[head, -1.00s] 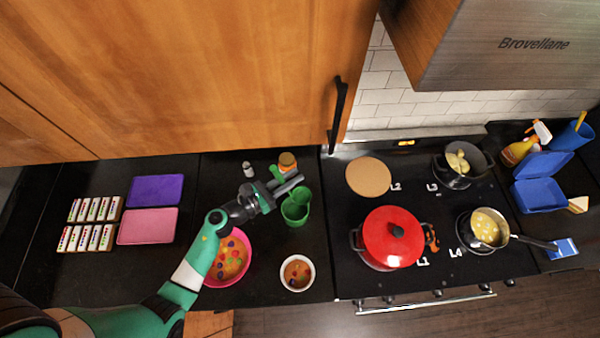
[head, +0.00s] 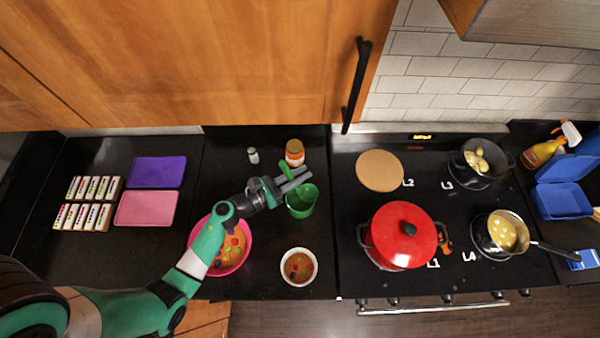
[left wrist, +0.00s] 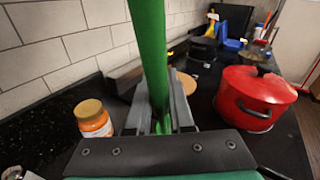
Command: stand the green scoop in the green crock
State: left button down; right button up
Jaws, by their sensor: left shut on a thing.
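My left gripper (head: 296,180) is shut on the green scoop. In the left wrist view the green scoop (left wrist: 150,50) is a long green bar rising between the two grey fingers and out at the top. In the head view only a small green part of it shows around the fingers. The green crock (head: 300,207) stands on the dark counter just below the fingertips, its rim partly hidden by them. I cannot tell whether the scoop's lower end is inside the crock. My right gripper is not in view.
A jar with an orange label (head: 295,152) and a small shaker (head: 253,156) stand behind the gripper. A pink bowl (head: 232,262) lies under my left arm, a white bowl (head: 299,267) in front of the crock. A red pot (head: 385,225) stands on the stove to the right.

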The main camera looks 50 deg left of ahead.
pick_arm(q)
notch_tip(320, 180, down, 6)
jog(key=b, duration=0.6)
jog(key=shift+f, duration=0.25)
jog(key=c, duration=0.7)
grip_release()
jog(key=shift+s+a+r, duration=0.15)
jog(key=shift+s+a, duration=0.1)
jog(key=shift+s, duration=1.65)
jog(key=shift+s+a+r, duration=0.15)
jog(key=shift+s+a, duration=0.1)
jog(key=shift+s, duration=1.7)
jog(key=shift+s+a+r, duration=0.15)
jog(key=shift+s+a, duration=0.1)
jog(key=shift+s, duration=1.65)
